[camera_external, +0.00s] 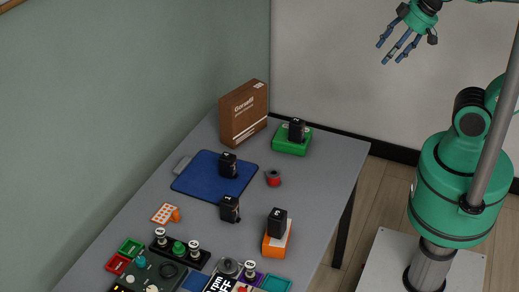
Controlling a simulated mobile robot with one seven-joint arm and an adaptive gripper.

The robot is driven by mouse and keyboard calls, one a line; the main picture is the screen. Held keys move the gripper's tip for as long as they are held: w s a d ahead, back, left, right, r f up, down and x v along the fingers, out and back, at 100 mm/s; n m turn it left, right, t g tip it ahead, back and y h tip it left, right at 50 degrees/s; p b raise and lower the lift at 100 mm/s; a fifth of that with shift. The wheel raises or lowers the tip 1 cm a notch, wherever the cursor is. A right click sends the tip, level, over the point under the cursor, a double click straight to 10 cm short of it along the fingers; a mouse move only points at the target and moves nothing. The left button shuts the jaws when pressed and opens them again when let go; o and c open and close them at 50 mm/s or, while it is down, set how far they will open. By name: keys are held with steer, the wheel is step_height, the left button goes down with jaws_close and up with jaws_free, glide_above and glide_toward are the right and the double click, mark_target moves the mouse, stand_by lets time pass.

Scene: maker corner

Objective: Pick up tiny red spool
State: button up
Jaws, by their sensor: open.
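A tiny red spool (273,180) sits on the grey table, just right of the blue mat. Its top looks greyish; finer detail is too small to tell. My gripper (391,56) is open and empty, high at the upper right, its fingers pointing down and to the left. It is well above and to the right of the table, far from the spool.
A dark blue mat (195,186) holds a black block (228,165). Another black block (230,208) stands nearer. A green box (283,144) and an orange box (270,246) each bear a black block. A brown carton (240,120) stands at the back. The front is crowded.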

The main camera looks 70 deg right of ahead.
steer(key=n+g+b, duration=0.4)
steer(key=n+g, duration=0.2)
steer(key=n, duration=2)
glide_above(273, 171)
step_height(273, 171, down, 36)
steer(key=f, duration=0.1)
steer(key=shift+r, duration=0.25)
steer(key=shift+f, duration=0.1)
steer(key=shift+f+b, duration=0.7)
steer(key=shift+f, duration=3.5)
